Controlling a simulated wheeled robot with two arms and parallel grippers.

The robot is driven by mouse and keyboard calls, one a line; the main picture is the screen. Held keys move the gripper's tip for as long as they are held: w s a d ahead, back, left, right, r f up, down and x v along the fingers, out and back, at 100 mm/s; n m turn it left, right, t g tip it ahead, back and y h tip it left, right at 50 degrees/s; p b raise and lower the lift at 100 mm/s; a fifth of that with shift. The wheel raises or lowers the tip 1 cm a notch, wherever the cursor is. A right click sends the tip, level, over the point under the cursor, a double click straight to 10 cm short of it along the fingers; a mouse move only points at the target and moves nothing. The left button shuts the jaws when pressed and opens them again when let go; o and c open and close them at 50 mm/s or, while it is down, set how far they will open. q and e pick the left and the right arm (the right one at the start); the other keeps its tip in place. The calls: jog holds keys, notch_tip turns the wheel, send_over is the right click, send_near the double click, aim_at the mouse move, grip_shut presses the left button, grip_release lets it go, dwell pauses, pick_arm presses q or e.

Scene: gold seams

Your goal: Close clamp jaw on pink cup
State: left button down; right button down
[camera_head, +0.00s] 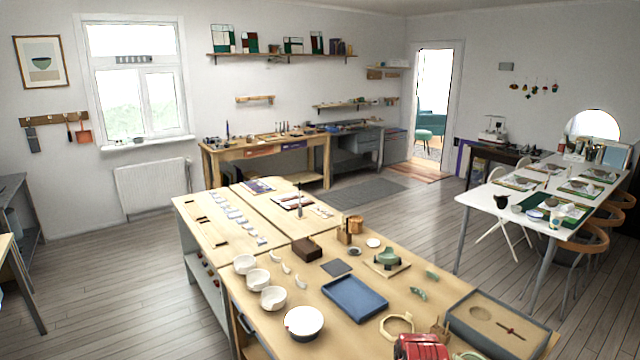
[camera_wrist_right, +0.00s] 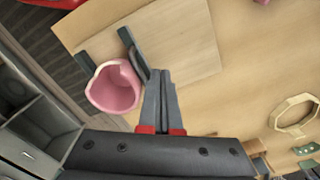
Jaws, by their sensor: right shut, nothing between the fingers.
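The pink cup (camera_wrist_right: 113,88) shows in the right wrist view, left of centre, with its open mouth towards the camera and an uneven rim. It sits at the end of a pale wooden board, between two dark clamp jaws. One jaw (camera_wrist_right: 84,60) is at its upper left. The other jaw (camera_wrist_right: 131,47) runs along its right side; contact with the cup cannot be told. My right gripper (camera_wrist_right: 162,73) is shut and empty, its fingertips just right of that jaw. Whether they touch it is unclear. The cup is not distinguishable in the head view, and my left gripper is out of view.
On the workbench in the head view are a blue tray (camera_head: 354,298), white bowls (camera_head: 304,321), an octagonal ring (camera_head: 396,318) and a grey-rimmed box (camera_head: 462,318). A red object (camera_head: 421,347) is cut off at the bottom edge. Bare wood lies right of the gripper in the wrist view.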

notch_tip(320, 180, up, 5)
jog(key=shift+f+p, duration=0.1)
jog(key=shift+p, duration=1)
